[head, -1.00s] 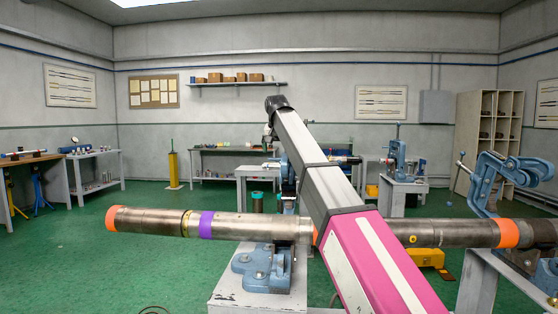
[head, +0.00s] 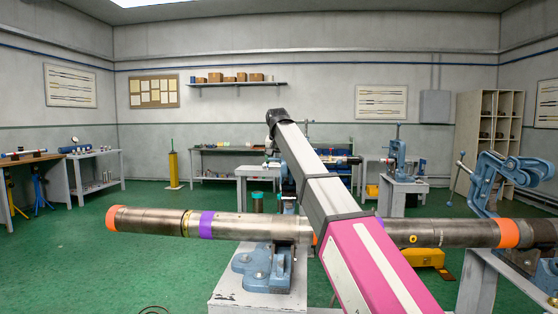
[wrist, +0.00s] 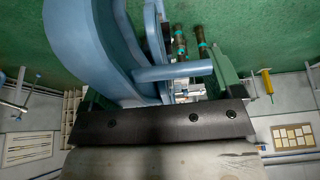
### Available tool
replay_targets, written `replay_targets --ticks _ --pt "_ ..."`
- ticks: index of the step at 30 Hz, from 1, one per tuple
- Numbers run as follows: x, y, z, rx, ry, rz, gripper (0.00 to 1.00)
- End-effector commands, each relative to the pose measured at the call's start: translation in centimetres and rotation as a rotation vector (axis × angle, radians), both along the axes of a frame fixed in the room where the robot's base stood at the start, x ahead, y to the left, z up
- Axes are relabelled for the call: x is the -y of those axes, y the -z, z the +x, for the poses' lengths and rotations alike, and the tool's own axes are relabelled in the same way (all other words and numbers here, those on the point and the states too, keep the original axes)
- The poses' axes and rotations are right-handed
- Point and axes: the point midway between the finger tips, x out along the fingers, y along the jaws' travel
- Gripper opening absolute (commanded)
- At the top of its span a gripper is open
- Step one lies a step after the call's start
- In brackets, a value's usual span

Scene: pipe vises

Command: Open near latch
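In the head view, the near vise's blue base (head: 262,268) stands on a pale bench under a long steel pipe (head: 150,221). My arm covers the vise's upper part, and I cannot make out its latch or my gripper there. In the wrist view, a large curved blue vise frame (wrist: 85,45) fills the upper left, close to my gripper (wrist: 165,78). A blue bar (wrist: 175,71) runs sideways from it in front of the gripper. My dark green fingers are spread apart, with blue parts between them. I cannot tell whether they touch.
The pipe has orange, yellow and purple bands and runs behind my arm. At right another blue vise (head: 508,175) stands with its yoke tilted up beside the pipe's right end. A yellow object (head: 428,258) lies on the floor. Green floor (head: 70,260) is clear at left.

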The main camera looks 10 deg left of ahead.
Motion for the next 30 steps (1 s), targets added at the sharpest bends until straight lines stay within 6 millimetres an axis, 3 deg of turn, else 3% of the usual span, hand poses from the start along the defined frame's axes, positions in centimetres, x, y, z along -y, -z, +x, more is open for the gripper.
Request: replay_targets --ticks 15,27,28,29,30 --pt "-0.2 -3.4 2.0 -0.342 0.002 -0.018 0.43" --pt "-0.1 -3.6 1.9 -0.376 0.001 -0.02 0.43" --pt "-0.1 -3.6 1.9 -0.376 0.0 -0.019 0.89" --pt "-0.1 -3.6 1.9 -0.376 0.0 -0.019 0.99" --pt "-0.1 -3.6 1.9 -0.376 0.0 -0.019 1.0"
